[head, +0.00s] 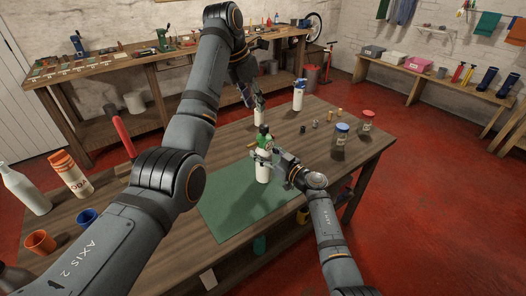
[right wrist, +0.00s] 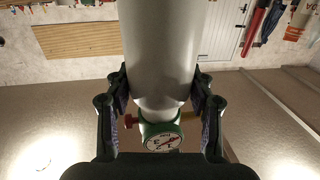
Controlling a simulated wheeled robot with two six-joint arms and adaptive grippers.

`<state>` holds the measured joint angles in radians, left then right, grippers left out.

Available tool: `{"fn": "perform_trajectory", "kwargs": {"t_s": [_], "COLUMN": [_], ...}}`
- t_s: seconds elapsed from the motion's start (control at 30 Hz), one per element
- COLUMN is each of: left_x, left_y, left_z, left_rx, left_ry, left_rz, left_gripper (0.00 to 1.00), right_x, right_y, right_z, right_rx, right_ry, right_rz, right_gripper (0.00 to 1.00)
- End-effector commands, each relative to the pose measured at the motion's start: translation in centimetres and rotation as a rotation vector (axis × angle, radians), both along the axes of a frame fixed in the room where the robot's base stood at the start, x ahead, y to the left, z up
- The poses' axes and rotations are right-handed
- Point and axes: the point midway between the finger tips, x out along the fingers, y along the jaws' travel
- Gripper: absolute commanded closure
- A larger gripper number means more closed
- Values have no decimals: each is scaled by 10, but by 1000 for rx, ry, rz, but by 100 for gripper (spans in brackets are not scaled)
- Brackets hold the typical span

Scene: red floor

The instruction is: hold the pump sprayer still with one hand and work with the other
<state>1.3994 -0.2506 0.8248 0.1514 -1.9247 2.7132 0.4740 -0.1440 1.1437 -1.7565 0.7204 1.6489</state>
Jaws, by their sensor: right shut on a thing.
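The pump sprayer (head: 262,172) is a white bottle with a green top, standing upright on the green mat (head: 228,222). My right gripper (head: 275,158) is shut on it just below the green top. In the right wrist view, the fingers of the right gripper (right wrist: 160,92) press on both sides of the white body (right wrist: 165,40), beside a green collar with a round dial (right wrist: 162,140). My left gripper (head: 250,96) hangs above and behind the sprayer, apart from it, in front of another white bottle (head: 259,117). Its fingers are too small and dark to read.
A blue-topped white bottle (head: 298,98), a blue-lidded jar (head: 339,142) and a red-lidded jar (head: 367,121) stand at the table's right. Orange (head: 40,242) and blue (head: 87,217) cups, a white bottle (head: 25,192) and an orange-white container (head: 71,175) stand at left. The mat's front is clear.

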Motion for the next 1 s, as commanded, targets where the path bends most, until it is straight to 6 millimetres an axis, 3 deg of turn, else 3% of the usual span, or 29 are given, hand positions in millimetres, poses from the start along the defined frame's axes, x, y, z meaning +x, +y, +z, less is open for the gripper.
{"fn": "perform_trajectory", "kwargs": {"t_s": [0.03, 0.2, 0.6, 0.77, 1.0], "left_x": [0, -5, -34, -34, -20], "left_y": [1, 11, 35, 34, 18], "left_z": [-2, -16, -36, -38, -69], "left_rx": [-5, -67, -156, -157, -157], "left_ry": [-5, -60, -188, -190, -185], "left_rz": [0, -13, -42, -43, -44], "left_gripper": [77, 100, 100, 100, 100], "right_x": [0, 0, 0, 0, 0], "right_y": [0, 0, 0, 0, 0], "right_z": [0, -1, 0, -1, -1], "right_rx": [-1, -1, -1, -1, -1], "right_ry": [1, 1, 1, 1, 1], "right_rz": [0, 0, 0, 0, 0], "right_gripper": [94, 94, 94, 94, 94]}}
